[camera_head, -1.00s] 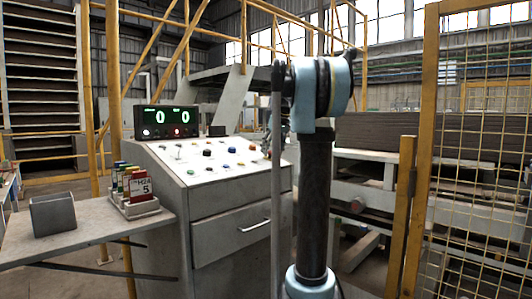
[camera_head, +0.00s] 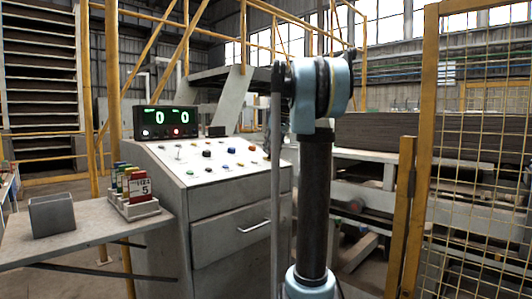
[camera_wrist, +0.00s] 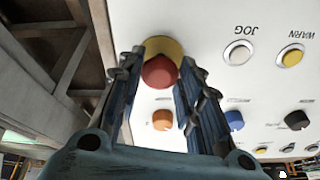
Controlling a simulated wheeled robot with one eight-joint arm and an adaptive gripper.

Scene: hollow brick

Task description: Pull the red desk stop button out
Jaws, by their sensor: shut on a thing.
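The red desk stop button (camera_wrist: 159,73) sits on a round yellow base (camera_wrist: 165,47) near the edge of the white panel in the wrist view. My gripper (camera_wrist: 162,65) has one finger on each side of the red cap and is shut on it. The fingers hide parts of the yellow base. In the head view the control desk (camera_head: 165,160) stands left of my arm. My gripper does not show there, and I cannot make out the held button.
Near the gripper are an orange button (camera_wrist: 163,119), a blue knob (camera_wrist: 233,121), a black knob (camera_wrist: 297,119), a silver JOG button (camera_wrist: 238,52) and a yellow WARN button (camera_wrist: 291,57). A side shelf (camera_head: 95,226) carries a grey box (camera_head: 52,215). A yellow mesh fence (camera_head: 470,180) stands right.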

